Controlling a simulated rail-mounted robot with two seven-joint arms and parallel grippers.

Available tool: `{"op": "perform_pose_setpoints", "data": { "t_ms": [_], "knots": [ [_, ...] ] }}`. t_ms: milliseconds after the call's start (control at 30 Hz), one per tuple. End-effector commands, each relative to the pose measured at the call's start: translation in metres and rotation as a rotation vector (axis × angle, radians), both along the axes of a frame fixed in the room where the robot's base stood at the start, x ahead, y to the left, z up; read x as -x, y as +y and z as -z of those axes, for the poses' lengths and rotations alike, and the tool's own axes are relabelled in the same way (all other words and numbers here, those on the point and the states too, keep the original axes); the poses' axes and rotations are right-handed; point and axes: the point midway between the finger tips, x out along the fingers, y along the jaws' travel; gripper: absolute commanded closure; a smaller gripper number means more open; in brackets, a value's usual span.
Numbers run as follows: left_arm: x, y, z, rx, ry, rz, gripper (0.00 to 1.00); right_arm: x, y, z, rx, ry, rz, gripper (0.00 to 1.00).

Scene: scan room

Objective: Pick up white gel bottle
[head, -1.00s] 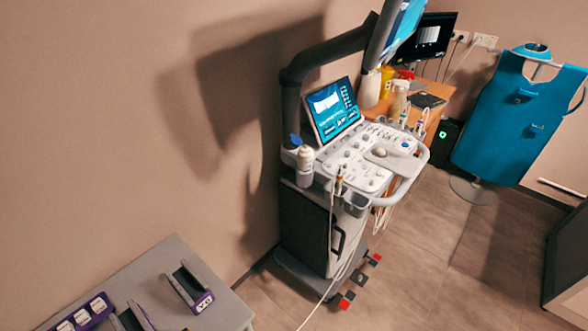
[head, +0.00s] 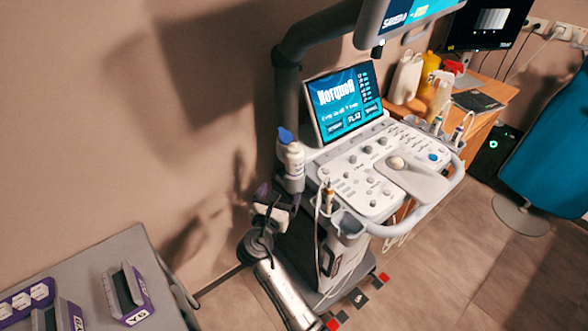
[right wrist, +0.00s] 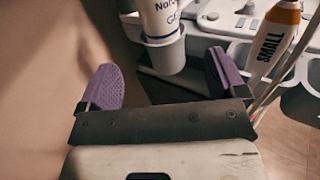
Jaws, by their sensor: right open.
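The white gel bottle (head: 294,160) with a blue cap stands upright in a grey cup holder at the left side of the ultrasound cart. The right wrist view shows the lower part of the white gel bottle (right wrist: 160,17), with blue lettering, in the grey holder (right wrist: 163,55); its top is out of that picture. My right gripper (head: 278,196) is just below the bottle and its holder in the head view. In the right wrist view its purple fingertips (right wrist: 163,80) are spread apart and empty, below the holder. My left gripper is not in view.
The cart's control panel (head: 380,165) and screen (head: 343,103) are right of the bottle; the wall is to the left. An orange-and-white item marked SMALL (right wrist: 272,38) stands nearby with cables. A grey table (head: 90,262) with purple-and-grey holders is at lower left.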

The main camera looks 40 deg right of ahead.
Motion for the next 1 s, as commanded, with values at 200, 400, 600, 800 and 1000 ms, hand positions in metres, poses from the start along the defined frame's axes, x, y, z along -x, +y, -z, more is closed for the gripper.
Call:
{"op": "perform_pose_setpoints", "data": {
  "t_ms": [200,400,600,800,1000],
  "knots": [
    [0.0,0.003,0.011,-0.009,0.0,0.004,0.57,-0.021,-0.028,-0.002,0.03,0.017,0.002,0.1],
    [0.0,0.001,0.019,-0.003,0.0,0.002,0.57,-0.038,-0.054,-0.002,0.028,0.016,0.002,0.1],
    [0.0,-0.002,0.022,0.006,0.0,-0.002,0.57,-0.046,-0.067,-0.003,0.026,0.016,0.0,0.1],
    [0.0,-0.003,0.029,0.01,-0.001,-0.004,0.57,-0.052,-0.077,-0.001,0.025,0.015,0.002,0.1],
    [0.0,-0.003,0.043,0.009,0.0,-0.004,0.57,-0.067,-0.099,-0.001,0.024,0.015,0.002,0.1]
  ]
}}
